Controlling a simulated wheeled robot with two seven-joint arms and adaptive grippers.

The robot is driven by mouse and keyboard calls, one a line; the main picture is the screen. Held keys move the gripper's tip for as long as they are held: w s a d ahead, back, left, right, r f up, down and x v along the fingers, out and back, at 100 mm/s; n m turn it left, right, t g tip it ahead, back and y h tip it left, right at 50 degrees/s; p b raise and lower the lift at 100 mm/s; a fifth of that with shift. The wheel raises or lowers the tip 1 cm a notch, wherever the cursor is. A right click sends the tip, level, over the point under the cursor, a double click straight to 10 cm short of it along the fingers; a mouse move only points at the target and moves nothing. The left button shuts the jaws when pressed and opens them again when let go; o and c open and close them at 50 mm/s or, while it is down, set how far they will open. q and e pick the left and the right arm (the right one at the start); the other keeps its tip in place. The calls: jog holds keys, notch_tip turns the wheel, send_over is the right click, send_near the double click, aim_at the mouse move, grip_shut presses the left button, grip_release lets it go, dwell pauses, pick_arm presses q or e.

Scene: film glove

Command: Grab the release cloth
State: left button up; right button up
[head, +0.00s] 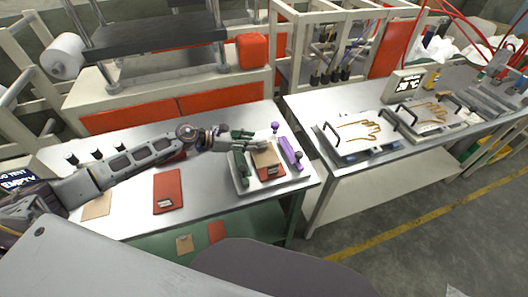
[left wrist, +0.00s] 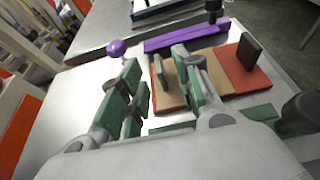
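A flat tan piece (head: 264,156) and a red piece (head: 270,173) lie in a white tray (head: 287,180) on the near table. I cannot tell from looks which is the release cloth. My left gripper (head: 258,146) is over the tray's far part, close to the tan piece. In the left wrist view its green-padded fingers (left wrist: 155,75) are spread with nothing gripped between them. The right finger partly hides the tan piece. My right gripper is out of view.
A purple ball (head: 275,126) stands behind. A red sheet (head: 167,187) lies left on the table. Metal plates (head: 358,137) occupy the right table.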

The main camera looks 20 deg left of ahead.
aim_at(262, 141)
pick_arm(q)
jog(key=shift+d, duration=0.1)
jog(key=shift+w, duration=0.1)
dwell(0.3)
jog(key=shift+w+d+f, duration=0.15)
jog(key=shift+w+d, duration=0.05)
jog(key=shift+d, duration=0.1)
jog(key=shift+p+x, duration=0.7)
jog(key=shift+x, duration=1.5)
jog(key=shift+w+a+f, duration=0.1)
jog(key=shift+a, duration=0.05)
grip_shut()
